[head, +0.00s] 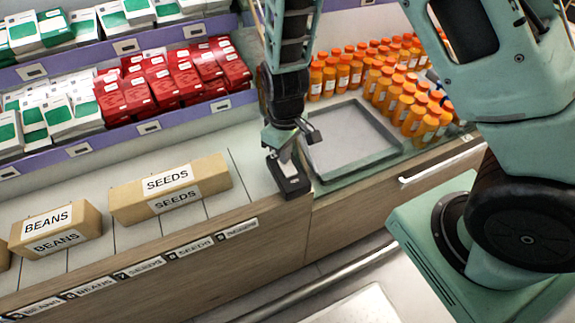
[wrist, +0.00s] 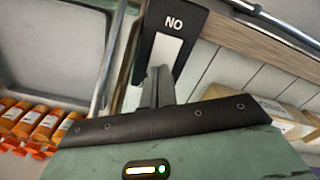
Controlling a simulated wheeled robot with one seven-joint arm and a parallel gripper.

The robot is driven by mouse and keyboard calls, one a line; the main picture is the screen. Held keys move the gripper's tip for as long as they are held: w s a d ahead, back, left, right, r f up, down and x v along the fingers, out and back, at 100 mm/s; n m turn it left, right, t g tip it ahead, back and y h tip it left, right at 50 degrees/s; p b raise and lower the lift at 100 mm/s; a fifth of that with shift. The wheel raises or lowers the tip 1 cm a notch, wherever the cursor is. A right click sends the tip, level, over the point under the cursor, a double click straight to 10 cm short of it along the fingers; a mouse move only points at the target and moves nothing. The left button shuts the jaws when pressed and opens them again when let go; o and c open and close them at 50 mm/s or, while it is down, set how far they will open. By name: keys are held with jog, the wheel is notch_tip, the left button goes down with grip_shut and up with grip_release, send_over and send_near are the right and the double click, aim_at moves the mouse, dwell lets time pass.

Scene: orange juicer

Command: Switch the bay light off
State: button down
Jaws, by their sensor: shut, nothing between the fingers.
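The switch (head: 288,179) is a small black block with a pale rocker plate, on the counter's front edge between the seeds box and the grey tray. In the wrist view the switch (wrist: 171,38) shows a white plate and lettering that reads "NO" from this side. My gripper (head: 286,157) is shut and empty, pointing down just over the switch's far end. In the wrist view my gripper's fingertips (wrist: 160,74) overlap the lower part of the white plate. I cannot tell whether they touch it. The bay light itself is not identifiable.
A grey tray (head: 350,112) lies right of the switch, with several orange bottles (head: 412,115) behind and beside it. A seeds box (head: 172,188) and a beans box (head: 55,229) stand to the left. Red cartons (head: 160,84) fill the shelf behind. The counter strip left of the switch is clear.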

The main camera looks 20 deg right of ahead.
jog(key=shift+f, duration=0.3)
jog(key=shift+r, duration=0.1)
jog(key=shift+r+p, duration=3.05)
jog(key=shift+r, duration=0.4)
